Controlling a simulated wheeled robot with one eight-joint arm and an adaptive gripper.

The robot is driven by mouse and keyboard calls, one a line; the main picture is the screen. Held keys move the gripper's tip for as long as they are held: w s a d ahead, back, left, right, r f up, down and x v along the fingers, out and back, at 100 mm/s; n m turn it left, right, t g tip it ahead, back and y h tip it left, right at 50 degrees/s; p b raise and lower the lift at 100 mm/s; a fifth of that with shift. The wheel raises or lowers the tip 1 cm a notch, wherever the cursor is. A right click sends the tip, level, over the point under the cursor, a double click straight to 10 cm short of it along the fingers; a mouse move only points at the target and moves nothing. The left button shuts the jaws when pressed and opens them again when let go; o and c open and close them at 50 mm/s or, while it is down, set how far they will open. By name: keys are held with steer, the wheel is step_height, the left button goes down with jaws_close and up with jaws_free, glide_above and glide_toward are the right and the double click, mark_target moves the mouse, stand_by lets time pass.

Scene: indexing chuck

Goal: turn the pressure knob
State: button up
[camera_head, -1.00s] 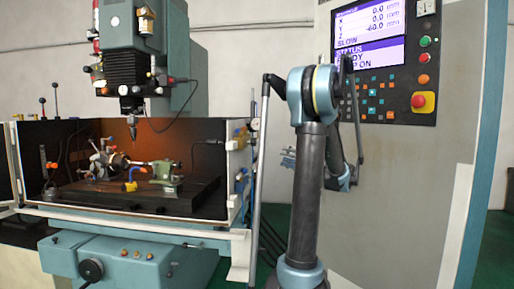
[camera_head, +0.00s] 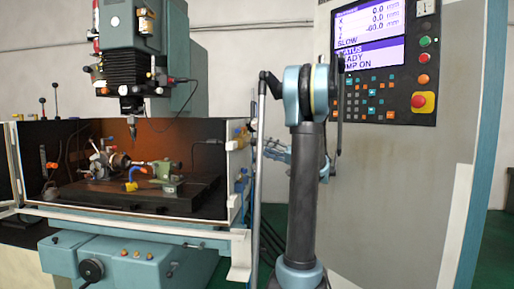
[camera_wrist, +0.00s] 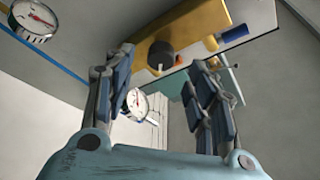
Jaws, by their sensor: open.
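A dark round knob (camera_wrist: 160,56), likely the pressure knob, sits on a yellow block (camera_wrist: 193,32) in the upper middle of the wrist view. My gripper (camera_wrist: 164,72) is open and empty. Its two fingers point toward the knob, which appears between the fingertips; I cannot tell how much distance is left, and no contact shows.
A white dial gauge (camera_wrist: 33,19) is at the upper left of the wrist view, and another gauge (camera_wrist: 137,103) shows between the fingers. A blue fitting (camera_wrist: 234,36) sits right of the knob. The control cabinet (camera_head: 410,190) stands to the right of my arm.

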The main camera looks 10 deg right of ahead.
mark_target(252, 142)
steer(key=shift+x, duration=3)
steer(key=shift+c, duration=0.5)
steer(key=c, duration=1)
